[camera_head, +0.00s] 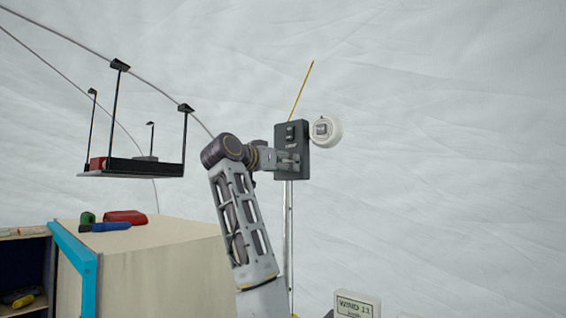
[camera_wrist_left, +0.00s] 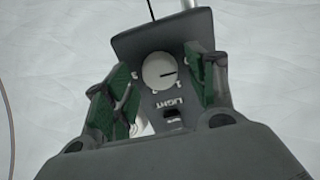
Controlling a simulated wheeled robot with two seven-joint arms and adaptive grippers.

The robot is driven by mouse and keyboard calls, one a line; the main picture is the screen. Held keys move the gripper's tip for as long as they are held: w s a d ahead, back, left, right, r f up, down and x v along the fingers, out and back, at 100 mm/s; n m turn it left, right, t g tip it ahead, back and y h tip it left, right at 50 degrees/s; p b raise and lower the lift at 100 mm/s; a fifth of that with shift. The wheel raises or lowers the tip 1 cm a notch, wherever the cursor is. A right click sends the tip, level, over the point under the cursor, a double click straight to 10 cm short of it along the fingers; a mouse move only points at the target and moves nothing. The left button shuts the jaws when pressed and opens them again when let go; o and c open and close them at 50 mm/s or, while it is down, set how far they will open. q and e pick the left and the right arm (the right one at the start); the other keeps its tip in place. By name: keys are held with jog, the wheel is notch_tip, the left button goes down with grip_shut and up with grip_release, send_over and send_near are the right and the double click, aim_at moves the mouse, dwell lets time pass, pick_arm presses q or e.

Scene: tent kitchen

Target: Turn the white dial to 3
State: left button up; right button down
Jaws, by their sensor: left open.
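The white dial (camera_wrist_left: 158,71) is a round knob on the dark panel (camera_head: 292,150) labelled LIGHT. My left gripper (camera_head: 289,161) is in front of the panel's lower part and hides the dial in the head view. In the left wrist view the two green-padded fingers are open, one on each side of the dial, with gaps between them and it. I cannot tell how far the fingertips are from the panel. My right gripper is in neither view.
A black switch (camera_head: 290,132) is on the panel above the gripper. A round white fixture (camera_head: 326,130) is beside the panel's right edge. A hanging shelf (camera_head: 130,167) is at left, above a wooden cabinet (camera_head: 165,265). A white sign (camera_head: 357,304) stands at the bottom.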

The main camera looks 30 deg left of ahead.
pick_arm(q)
jog(key=c, duration=1.1)
jog(key=shift+o, duration=0.2)
